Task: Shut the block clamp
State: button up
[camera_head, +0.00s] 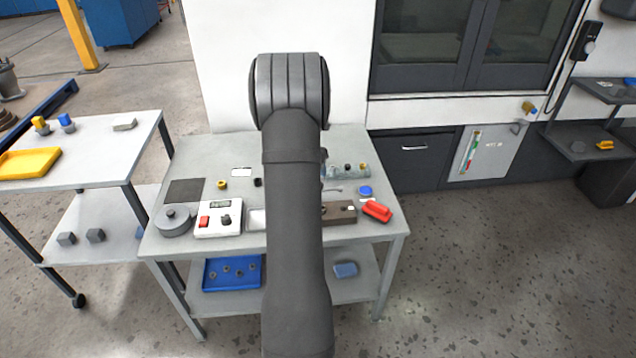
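A dark brown block (341,213) lies near the front right of the grey worktable, partly hidden behind my arm. A red piece (377,211) lies just right of it, near the table's right front. I cannot tell for sure which of these is the block clamp, or whether it is open or shut. My arm rises through the middle of the view and bends at the top. My gripper is hidden behind it, so its fingers and anything in them do not show.
The worktable (345,143) also holds a white box with a red switch (217,219), a round grey pot (174,220), a blue disc (365,191) and a grey-green valve body (350,172). A cart (95,150) stands left. A machine cabinet stands behind.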

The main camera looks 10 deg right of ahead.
jog(key=x, duration=0.9)
jog(key=shift+w+d+f, duration=0.15)
jog(key=shift+f, duration=0.2)
grip_shut()
